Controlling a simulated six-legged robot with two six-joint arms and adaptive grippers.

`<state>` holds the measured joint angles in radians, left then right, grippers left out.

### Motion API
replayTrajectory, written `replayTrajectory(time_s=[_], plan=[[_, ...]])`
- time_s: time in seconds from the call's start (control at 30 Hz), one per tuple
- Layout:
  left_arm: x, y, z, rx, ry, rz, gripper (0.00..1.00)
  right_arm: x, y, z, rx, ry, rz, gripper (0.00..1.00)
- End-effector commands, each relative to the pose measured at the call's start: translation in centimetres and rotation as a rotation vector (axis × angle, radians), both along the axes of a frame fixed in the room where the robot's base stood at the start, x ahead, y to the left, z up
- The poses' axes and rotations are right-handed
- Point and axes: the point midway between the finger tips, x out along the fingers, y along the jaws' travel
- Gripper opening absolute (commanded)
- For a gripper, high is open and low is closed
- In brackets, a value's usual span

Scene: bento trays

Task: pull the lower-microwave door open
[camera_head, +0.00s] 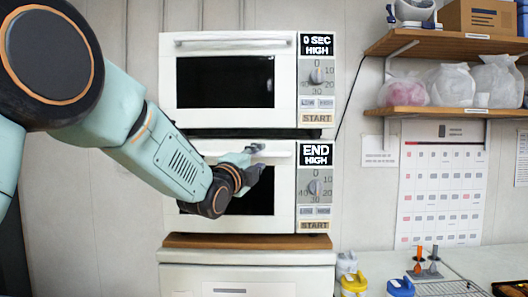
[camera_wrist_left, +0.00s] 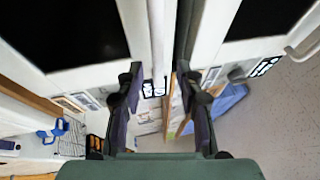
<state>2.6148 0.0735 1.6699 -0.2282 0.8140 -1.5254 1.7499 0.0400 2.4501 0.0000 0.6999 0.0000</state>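The lower microwave (camera_head: 284,220) is white with a dark window; its door looks shut and its display reads END HIGH. Its pale handle bar runs along the door's top edge, partly hidden by my left gripper (camera_head: 257,160). The gripper is in front of the door's upper right part. In the left wrist view, the two dark fingers of my left gripper (camera_wrist_left: 158,70) stand apart, with a pale bar, likely the handle (camera_wrist_left: 159,35), running between them. I cannot tell whether either finger touches it. My right gripper is not in view.
A similar upper microwave (camera_head: 285,110) sits directly above, door shut. The lower one stands on a brown board (camera_head: 245,241) over a white cabinet (camera_head: 247,275). Wooden shelves (camera_head: 450,46) hold bags at upper right. Bottles (camera_head: 352,284) stand on the counter at lower right.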

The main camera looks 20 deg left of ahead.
Motion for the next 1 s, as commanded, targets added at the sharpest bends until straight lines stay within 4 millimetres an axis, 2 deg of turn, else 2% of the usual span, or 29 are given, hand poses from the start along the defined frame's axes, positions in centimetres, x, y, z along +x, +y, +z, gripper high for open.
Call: replayTrajectory(time_s=[0.1, 0.33, 0.77, 1.0], plan=[[1.8, -0.2, 0.5, 0.001, 0.0, 0.0, 0.36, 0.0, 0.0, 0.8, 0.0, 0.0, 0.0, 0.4], [4.0, -0.4, 0.8, -0.001, 0.001, -0.001, 0.36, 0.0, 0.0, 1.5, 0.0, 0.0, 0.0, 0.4], [4.7, -0.5, 0.8, -0.002, 0.001, 0.0, 0.36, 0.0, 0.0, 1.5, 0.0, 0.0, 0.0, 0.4], [4.7, -0.4, 0.8, -0.002, 0.0, 0.0, 0.16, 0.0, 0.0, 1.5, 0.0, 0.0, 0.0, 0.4]])
